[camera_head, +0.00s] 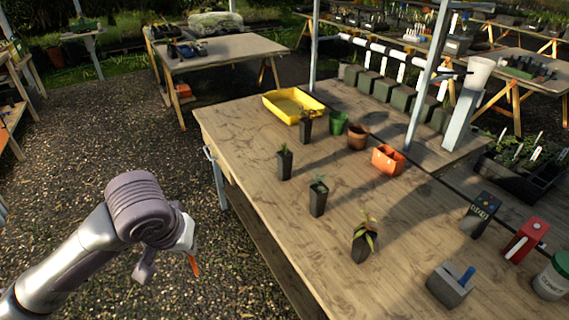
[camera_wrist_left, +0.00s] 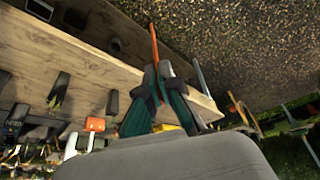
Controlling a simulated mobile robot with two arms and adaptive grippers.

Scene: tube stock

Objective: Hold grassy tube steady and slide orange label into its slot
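My left gripper (camera_head: 172,262) hangs in the air beyond the table's left edge, over the gravel. It is shut on a thin orange label (camera_head: 194,264); the label also sticks out past the fingertips in the left wrist view (camera_wrist_left: 154,45). Dark tubes with seedlings stand upright on the table: one at the left (camera_head: 284,164), one nearer (camera_head: 318,199) and one farther back (camera_head: 306,128). I cannot tell which is the grassy tube, and no label slot is clear. My right gripper is not in view.
On the wooden table (camera_head: 300,255) are a yellow tray (camera_head: 270,104), green pot (camera_head: 338,123), brown pot (camera_head: 357,137), orange container (camera_head: 387,160), dark box (camera_head: 481,214), red box (camera_head: 525,240), grey block with a blue piece (camera_head: 448,287) and white container (camera_head: 551,280). The front-left tabletop is clear.

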